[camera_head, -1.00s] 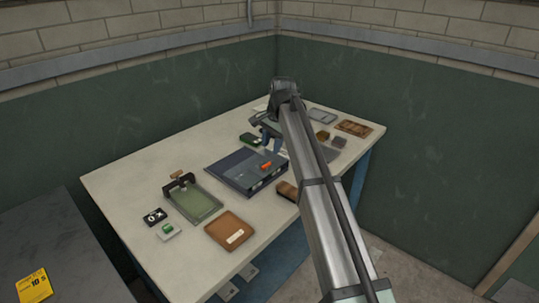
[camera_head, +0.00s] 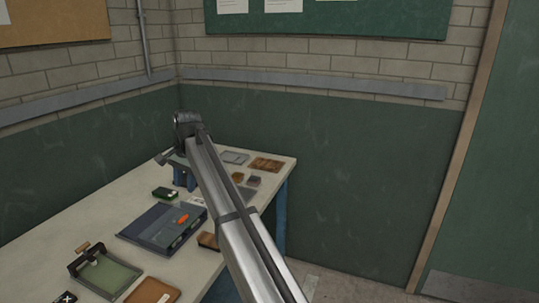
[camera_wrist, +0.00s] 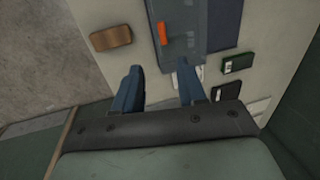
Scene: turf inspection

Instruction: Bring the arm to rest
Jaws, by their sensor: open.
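My gripper (camera_wrist: 160,88) is open in the wrist view, with two blue fingers apart and nothing between them. In the head view my gripper (camera_head: 184,178) is partly hidden behind my wrist, over the table (camera_head: 48,228) near its back part. Under the fingers in the wrist view lie the table top and the edge of a dark blue-grey case (camera_wrist: 183,32) with an orange piece (camera_wrist: 161,33) on it. The same case (camera_head: 146,228) shows in the head view, left of my forearm.
A brown block (camera_wrist: 111,38) and a green-and-black box (camera_wrist: 238,64) lie beside the case. A green tray (camera_head: 106,274) and a brown tray (camera_head: 152,292) are at the front. A grey tray (camera_head: 235,157) and a brown board (camera_head: 265,164) lie at the back right. Walls enclose the corner.

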